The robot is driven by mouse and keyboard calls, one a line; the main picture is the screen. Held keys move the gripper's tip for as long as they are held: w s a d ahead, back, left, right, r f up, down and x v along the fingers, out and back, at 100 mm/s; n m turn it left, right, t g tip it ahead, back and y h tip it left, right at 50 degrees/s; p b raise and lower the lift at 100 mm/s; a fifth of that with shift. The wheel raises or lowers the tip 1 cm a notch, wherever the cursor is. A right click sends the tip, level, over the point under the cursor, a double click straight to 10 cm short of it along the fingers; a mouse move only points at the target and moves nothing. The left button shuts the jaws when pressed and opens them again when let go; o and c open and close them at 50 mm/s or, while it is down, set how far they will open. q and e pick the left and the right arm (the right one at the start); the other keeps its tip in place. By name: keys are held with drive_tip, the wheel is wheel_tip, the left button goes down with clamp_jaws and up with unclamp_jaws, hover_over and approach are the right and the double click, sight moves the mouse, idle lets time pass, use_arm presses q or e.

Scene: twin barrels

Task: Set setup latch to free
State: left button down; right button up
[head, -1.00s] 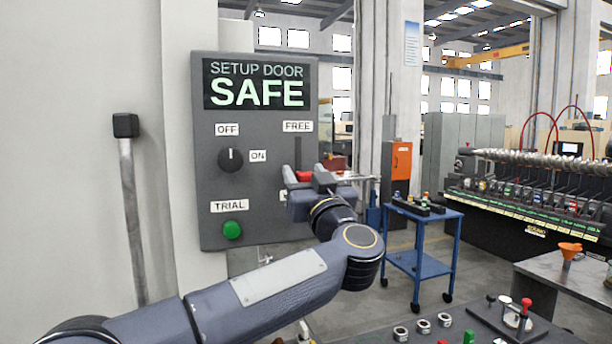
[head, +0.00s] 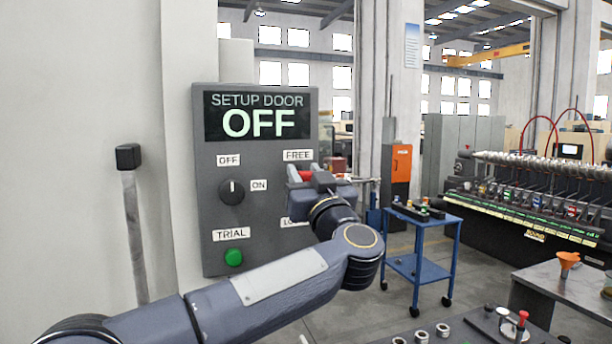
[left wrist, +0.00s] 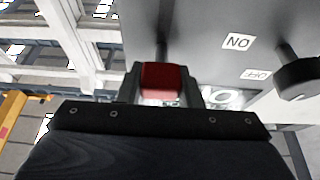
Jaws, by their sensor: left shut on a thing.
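The grey panel (head: 208,130) fills the middle left of the head view. The latch's red handle (head: 305,176) is just below the FREE label (head: 298,155), above the partly hidden lower label. My left gripper (head: 304,178) is shut on this handle. In the left wrist view the red handle (left wrist: 162,78) sits between the two fingers, with the dark slot running beyond it. The panel display (head: 257,117) reads SETUP DOOR OFF. My right gripper is not in view.
A black knob (head: 231,191) between OFF and ON labels and a green TRIAL button (head: 233,257) are on the panel's left side. A black-topped lever (head: 128,157) stands further left. A blue cart (head: 420,265) stands to the right, with open floor around it.

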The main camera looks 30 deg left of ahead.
sight(309, 176)
use_arm(q)
drive_tip(key=shift+r, duration=0.5)
drive_tip(key=shift+s, duration=0.1)
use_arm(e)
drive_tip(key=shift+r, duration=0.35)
use_arm(q)
drive_tip(key=c, duration=1.3)
unclamp_jaws()
drive_tip(key=o, duration=0.3)
drive_tip(key=shift+f, duration=0.1)
drive_tip(key=shift+s+d+f+b, duration=0.15)
drive_tip(key=shift+d+f+b, duration=0.15)
drive_tip(key=shift+d+b, duration=0.05)
drive_tip(key=b+v, duration=0.2)
drive_tip(key=v, duration=0.3)
drive_tip(key=shift+s+d+f, duration=0.1)
drive_tip(key=shift+s+d, duration=0.05)
drive_tip(key=shift+s, duration=0.05)
drive_tip(key=shift+s+d+f, duration=0.15)
drive_tip(key=shift+s+d, duration=0.25)
drive_tip(key=shift+d, duration=0.05)
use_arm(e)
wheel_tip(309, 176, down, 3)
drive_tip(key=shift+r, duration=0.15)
